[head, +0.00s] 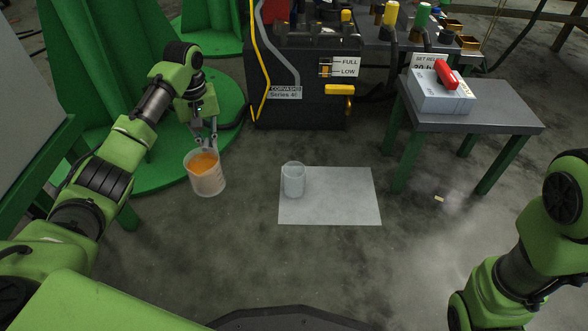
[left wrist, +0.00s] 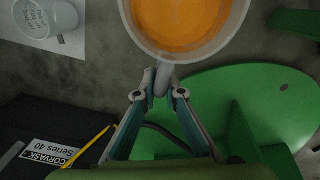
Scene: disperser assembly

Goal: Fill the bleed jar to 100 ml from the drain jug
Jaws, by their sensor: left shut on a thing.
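The drain jug (head: 206,178) is a pale translucent vessel with orange fluid in it. My left gripper (head: 205,142) is shut on its handle and holds it roughly upright, to the left of the mat. In the left wrist view the fingers (left wrist: 158,94) close on the jug's handle, and the jug (left wrist: 238,38) shows orange fluid inside. The bleed jar (head: 293,181) is a clear jar standing on the left part of a white mat (head: 340,205). No orange shows in it. The jar (left wrist: 47,18) also shows in the left wrist view. My right gripper is out of view.
A dark machine (head: 300,85) with a FULL/LOW gauge and yellow handle stands behind the mat. A small table (head: 500,118) at the right bears a grey box (head: 440,95) with a red handle. Green bases stand at the left. Floor between jug and mat is clear.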

